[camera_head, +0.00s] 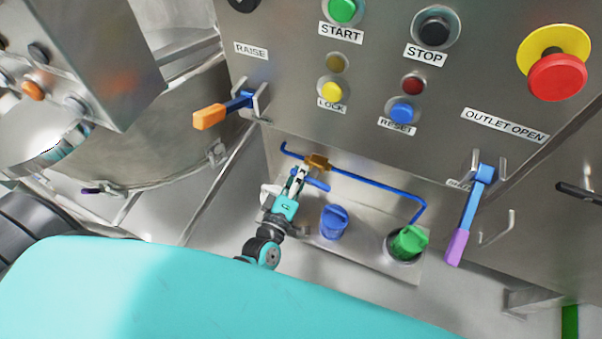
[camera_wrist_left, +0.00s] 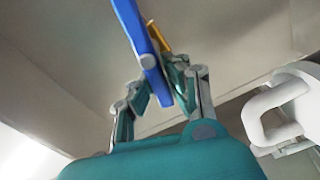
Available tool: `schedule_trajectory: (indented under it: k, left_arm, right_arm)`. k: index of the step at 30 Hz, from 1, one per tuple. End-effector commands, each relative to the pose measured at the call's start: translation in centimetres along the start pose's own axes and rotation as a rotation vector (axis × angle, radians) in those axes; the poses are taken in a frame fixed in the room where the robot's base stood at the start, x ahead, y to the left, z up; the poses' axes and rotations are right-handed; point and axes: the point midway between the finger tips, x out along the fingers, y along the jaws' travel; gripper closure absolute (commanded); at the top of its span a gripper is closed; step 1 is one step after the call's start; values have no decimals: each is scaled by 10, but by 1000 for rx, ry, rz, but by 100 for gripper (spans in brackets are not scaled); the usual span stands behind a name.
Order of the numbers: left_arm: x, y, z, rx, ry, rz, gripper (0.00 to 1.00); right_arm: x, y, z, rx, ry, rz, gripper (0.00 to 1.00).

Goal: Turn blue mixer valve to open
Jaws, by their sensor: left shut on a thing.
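The blue mixer valve is on a blue pipe (camera_head: 375,187) low on the steel panel, with a brass valve body (camera_head: 316,162). Its short blue handle (camera_head: 318,184) is partly hidden by my gripper. My left gripper (camera_head: 300,174) is at the handle, just below the brass body. In the left wrist view a long blue bar (camera_wrist_left: 137,35) runs down between the fingers of the left gripper (camera_wrist_left: 163,82), which is shut on it. A bit of brass (camera_wrist_left: 158,38) shows behind it. My right gripper is not in view.
A white handle-like part (camera_head: 269,195) is close left of the gripper, also in the left wrist view (camera_wrist_left: 282,108). A blue knob (camera_head: 333,222) and green knob (camera_head: 408,242) are to the right. Orange-tipped (camera_head: 210,117) and purple-tipped (camera_head: 457,246) levers flank the panel.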

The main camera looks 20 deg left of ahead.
Motion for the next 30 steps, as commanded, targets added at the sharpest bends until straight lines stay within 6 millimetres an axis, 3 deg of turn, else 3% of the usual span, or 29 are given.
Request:
schedule_trajectory:
  k: [12,30]
  left_arm:
    - [0,-5,4,-255,-6,3,100]
    - [0,-5,5,-323,-6,4,100]
  right_arm:
    - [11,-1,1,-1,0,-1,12]
    - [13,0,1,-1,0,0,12]
